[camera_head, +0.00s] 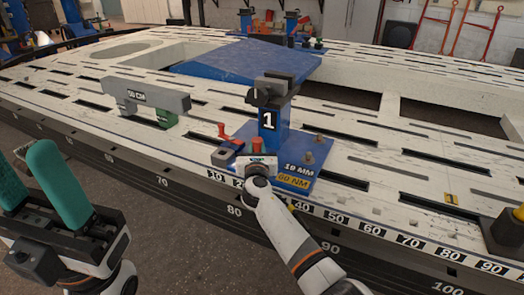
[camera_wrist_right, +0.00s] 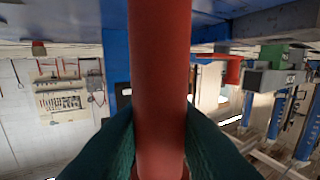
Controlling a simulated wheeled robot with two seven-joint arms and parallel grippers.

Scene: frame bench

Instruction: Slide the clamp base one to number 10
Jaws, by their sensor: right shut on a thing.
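The number 10 (camera_head: 215,175) on the edge scale lies left of my right wrist. My left gripper (camera_head: 24,160) is open and empty at lower left.
A grey gauge piece (camera_head: 142,96) with a green block stands on the bench to the left. A black and yellow block (camera_head: 502,236) sits at the right edge. A blue plate (camera_head: 250,61) lies farther back. Slots run along the bench top.

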